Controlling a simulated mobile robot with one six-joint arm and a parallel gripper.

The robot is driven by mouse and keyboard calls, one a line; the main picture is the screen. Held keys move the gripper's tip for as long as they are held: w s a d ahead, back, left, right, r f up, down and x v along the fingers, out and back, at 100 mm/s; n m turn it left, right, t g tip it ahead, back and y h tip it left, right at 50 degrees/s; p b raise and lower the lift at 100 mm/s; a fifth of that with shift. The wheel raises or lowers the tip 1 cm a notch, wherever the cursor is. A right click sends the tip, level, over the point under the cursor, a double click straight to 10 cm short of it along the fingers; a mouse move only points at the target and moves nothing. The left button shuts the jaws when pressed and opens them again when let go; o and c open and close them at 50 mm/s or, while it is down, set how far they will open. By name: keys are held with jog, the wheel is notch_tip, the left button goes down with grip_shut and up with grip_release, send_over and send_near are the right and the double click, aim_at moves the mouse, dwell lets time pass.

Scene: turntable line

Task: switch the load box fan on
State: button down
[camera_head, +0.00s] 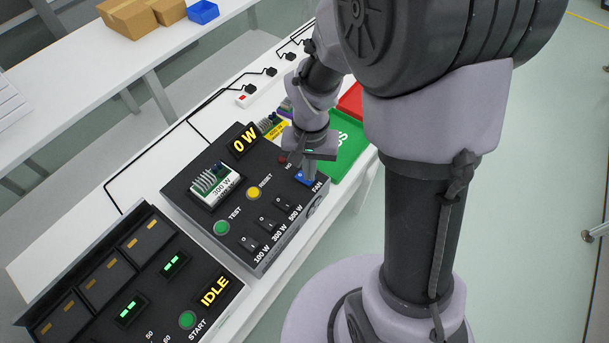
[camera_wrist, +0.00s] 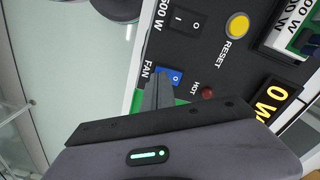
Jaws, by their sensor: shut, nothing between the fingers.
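The load box (camera_head: 262,238) is a dark box on the white table, with its display (camera_head: 243,141) reading 0 W. The blue FAN switch (camera_head: 300,177) sits near its right corner; it also shows in the wrist view (camera_wrist: 174,76), marked 0 and partly covered by my fingers. My gripper (camera_head: 308,172) is shut and empty, pointing down at the FAN switch. In the wrist view the fingertips (camera_wrist: 161,78) are right at the switch; I cannot tell whether they touch it. The HOT lamp (camera_wrist: 207,93) is dull red.
The 100 W, 300 W and 500 W switches (camera_head: 265,224), green TEST button (camera_head: 222,228) and yellow RESET button (camera_head: 253,193) are close by. A board with pins (camera_head: 214,186) sits on the box. A green tray (camera_head: 346,143) lies behind my gripper. The IDLE panel (camera_head: 214,290) stands left.

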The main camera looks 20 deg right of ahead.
jog(key=shift+f+b, duration=0.55)
jog(key=shift+f, duration=0.1)
notch_tip(320, 180, up, 7)
jog(key=p, duration=0.5)
jog(key=shift+p, duration=0.4)
